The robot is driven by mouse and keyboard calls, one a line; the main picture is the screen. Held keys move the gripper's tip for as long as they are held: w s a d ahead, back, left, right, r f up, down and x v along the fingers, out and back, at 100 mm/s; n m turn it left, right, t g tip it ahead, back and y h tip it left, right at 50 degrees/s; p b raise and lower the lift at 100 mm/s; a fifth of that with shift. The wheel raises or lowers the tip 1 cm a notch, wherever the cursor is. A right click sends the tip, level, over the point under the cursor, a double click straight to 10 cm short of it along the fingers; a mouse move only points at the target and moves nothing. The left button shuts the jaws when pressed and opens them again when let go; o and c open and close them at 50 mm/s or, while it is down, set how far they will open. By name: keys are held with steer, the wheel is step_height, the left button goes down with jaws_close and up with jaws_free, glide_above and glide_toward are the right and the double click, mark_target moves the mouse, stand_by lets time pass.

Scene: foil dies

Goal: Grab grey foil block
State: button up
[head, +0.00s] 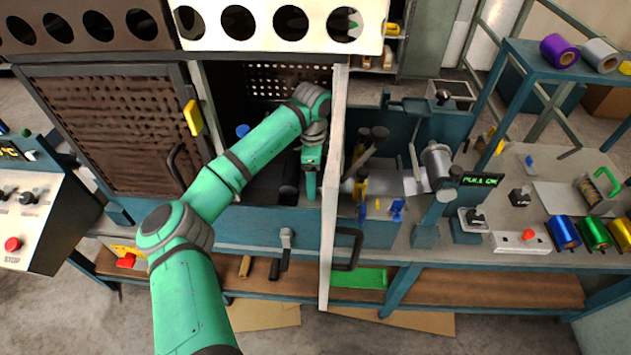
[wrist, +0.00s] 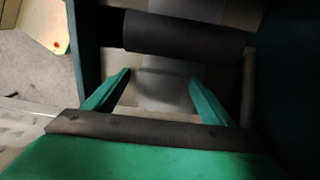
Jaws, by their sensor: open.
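My gripper (head: 311,188) reaches through the open front of a machine cabinet. In the wrist view its two green fingers (wrist: 160,77) stand wide apart, with nothing clasped. A pale grey piece (wrist: 165,92) shows between and beyond the fingers, below a dark roller (wrist: 185,36). It may be the grey foil block, but its edges are blurred and I cannot tell for sure. I cannot tell whether either finger touches it. In the head view my arm and the cabinet door hide most of this spot.
The open white-edged door (head: 333,200) stands close right of my gripper. The perforated brown panel (head: 112,125) is at left. A bench (head: 515,215) at right holds coloured rolls (head: 595,233) and a lit display (head: 482,180). A green tray (head: 360,278) lies on the lower shelf.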

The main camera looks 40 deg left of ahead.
steer(key=c, duration=1.1)
steer(key=shift+c, duration=0.2)
steer(key=shift+r, duration=0.2)
